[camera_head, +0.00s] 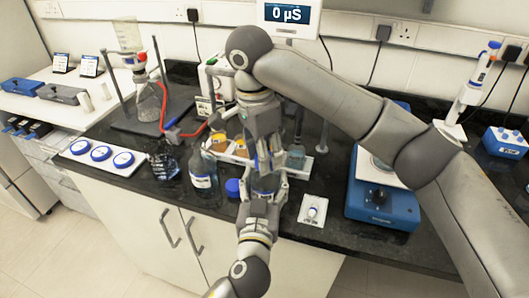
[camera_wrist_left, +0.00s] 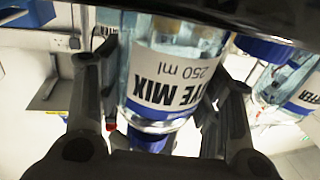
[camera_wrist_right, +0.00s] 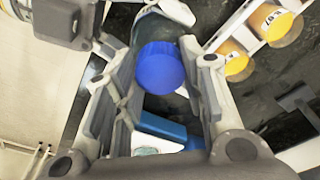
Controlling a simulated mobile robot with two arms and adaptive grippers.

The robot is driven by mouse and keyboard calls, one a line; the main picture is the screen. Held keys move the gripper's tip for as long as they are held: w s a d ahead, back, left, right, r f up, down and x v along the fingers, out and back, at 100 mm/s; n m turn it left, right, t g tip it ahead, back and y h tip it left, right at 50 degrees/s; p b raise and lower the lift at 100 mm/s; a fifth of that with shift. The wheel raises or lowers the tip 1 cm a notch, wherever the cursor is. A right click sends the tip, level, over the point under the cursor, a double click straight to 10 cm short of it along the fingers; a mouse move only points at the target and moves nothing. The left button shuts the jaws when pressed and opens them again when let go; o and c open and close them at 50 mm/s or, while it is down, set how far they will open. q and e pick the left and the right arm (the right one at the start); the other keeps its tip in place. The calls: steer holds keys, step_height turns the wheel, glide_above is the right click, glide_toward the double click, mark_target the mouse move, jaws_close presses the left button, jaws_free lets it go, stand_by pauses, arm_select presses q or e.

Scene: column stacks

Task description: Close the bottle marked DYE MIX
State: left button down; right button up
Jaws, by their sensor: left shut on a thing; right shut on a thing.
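The DYE MIX bottle (camera_wrist_left: 170,75) is clear glass with a white label, upside down in the left wrist view. My left gripper (camera_head: 262,194) is shut around its body; in the head view my grippers mostly hide the bottle. I cannot tell whether the cap is fully seated.
Another labelled glass bottle (camera_head: 203,175) stands just left, with a blue cap (camera_head: 233,187) on the counter beside it. Amber bottles (camera_wrist_right: 235,60) stand in a white rack behind. A small white button box (camera_head: 313,209) and a blue stirrer-like device (camera_head: 383,205) are to the right.

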steer(key=m, duration=0.6)
steer(key=shift+w+m+g, duration=0.1)
steer(key=shift+m+g, duration=0.2)
steer(key=o, duration=0.7)
steer(key=shift+r, duration=2.25)
